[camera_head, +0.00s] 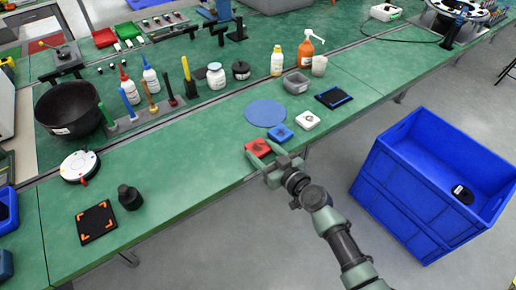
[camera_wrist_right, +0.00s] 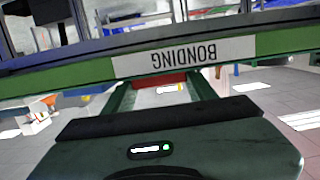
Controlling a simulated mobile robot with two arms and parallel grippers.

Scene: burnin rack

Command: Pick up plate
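No plain dish shows. The flat plate-like things are a round blue disc (camera_head: 265,112) lying on the green bench and a black square plate with orange corner marks (camera_head: 96,221) at front left. My right gripper (camera_head: 262,153) is at the bench's front edge, its fingers either side of a small red block (camera_head: 258,146). In the right wrist view the fingers (camera_wrist_right: 163,88) stand apart with red (camera_wrist_right: 168,77) between their tips. Whether they press on it I cannot tell. My left gripper does not show.
A black tray (camera_head: 333,97) lies beyond. Bottles (camera_head: 277,61) and a black bowl (camera_head: 68,109) stand further back. A large blue crate (camera_head: 392,191) stands on the floor at right.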

